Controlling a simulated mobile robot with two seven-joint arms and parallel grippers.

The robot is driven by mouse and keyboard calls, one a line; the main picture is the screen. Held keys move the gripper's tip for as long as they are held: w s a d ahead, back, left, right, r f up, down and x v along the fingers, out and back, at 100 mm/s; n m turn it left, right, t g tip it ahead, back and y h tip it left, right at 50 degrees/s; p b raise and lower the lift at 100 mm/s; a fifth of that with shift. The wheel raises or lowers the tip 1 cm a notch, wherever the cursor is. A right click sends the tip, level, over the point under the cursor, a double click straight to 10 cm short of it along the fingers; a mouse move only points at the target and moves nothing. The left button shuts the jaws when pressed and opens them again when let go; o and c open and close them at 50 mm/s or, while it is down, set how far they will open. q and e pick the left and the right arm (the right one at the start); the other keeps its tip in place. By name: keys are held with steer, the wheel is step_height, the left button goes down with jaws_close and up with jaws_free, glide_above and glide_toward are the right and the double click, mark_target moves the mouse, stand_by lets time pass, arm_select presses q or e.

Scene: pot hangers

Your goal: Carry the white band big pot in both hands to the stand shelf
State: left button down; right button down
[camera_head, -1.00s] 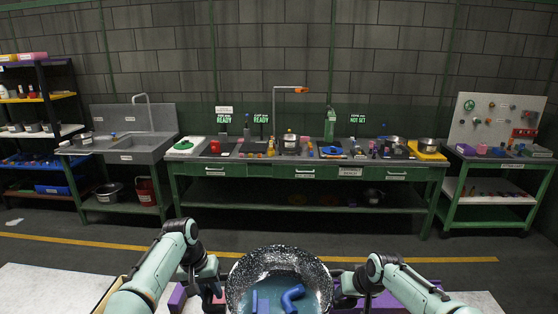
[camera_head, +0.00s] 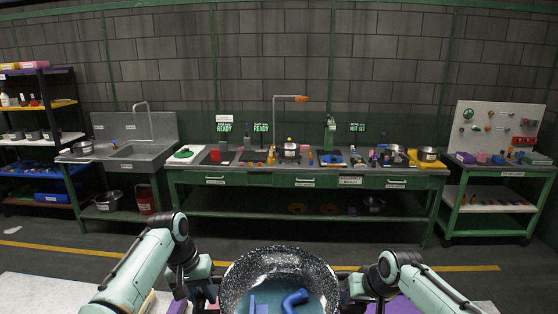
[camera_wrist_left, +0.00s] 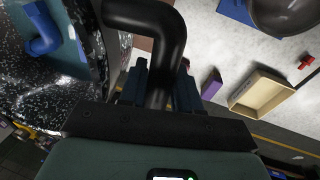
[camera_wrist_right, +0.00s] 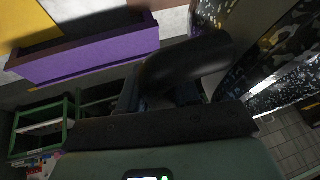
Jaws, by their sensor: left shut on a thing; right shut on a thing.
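The big pot (camera_head: 232,285) is black with white speckles and shows at the bottom centre of the head view, with blue pieces inside; no white band is clear. My left gripper (camera_head: 205,292) is shut on its left handle, a black bent bar (camera_wrist_left: 145,25) in the left wrist view. My right gripper (camera_head: 352,290) is shut on the other handle, which shows dark in the right wrist view (camera_wrist_right: 190,62). The pot's base is hidden. A green stand (camera_head: 447,215) with a pegboard and a pale lower shelf (camera_head: 490,198) is at the far right, well beyond the pot.
A long green bench (camera_head: 260,179) with several small items on top stands ahead, with a lower shelf. A sink unit (camera_head: 135,150) and a shelf rack (camera_head: 75,140) are at the left. Open floor lies between me and the bench. A purple bin (camera_wrist_right: 90,50) is beside the right gripper.

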arm_select(q)
steer(key=shift+d+r, duration=0.2)
arm_select(e)
steer(key=shift+w+a+r, duration=0.1)
steer(key=shift+a+r, duration=0.15)
